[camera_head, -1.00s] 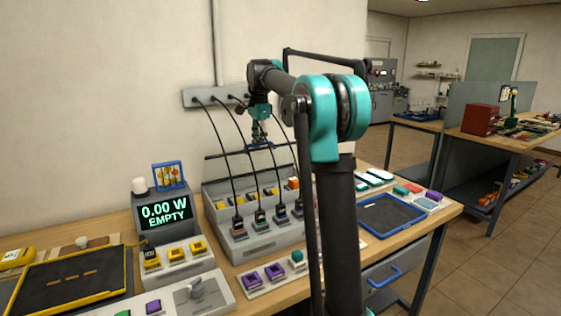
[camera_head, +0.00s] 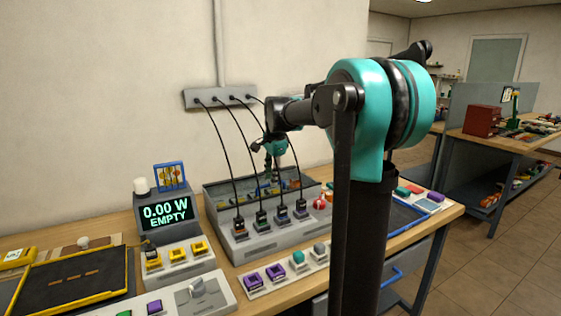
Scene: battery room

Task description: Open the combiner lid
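The combiner (camera_head: 262,243) is a long grey box on the wooden bench, with several black cables plugged into its front part. Its rear part shows yellow and blue pieces inside a grey rim (camera_head: 210,200). I cannot make out the lid clearly as a separate panel, so its angle is unclear. My gripper (camera_head: 271,181) points down over the rear part of the combiner, behind the cables. Its fingers are small and partly hidden, so I cannot tell whether they are open or touch anything.
The cables run up to a grey wall strip (camera_head: 220,97) in front of my gripper. A display (camera_head: 166,213) reading 0.00 W EMPTY stands left. A red knob-like object (camera_head: 320,202) is at the combiner's right. My arm covers the right.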

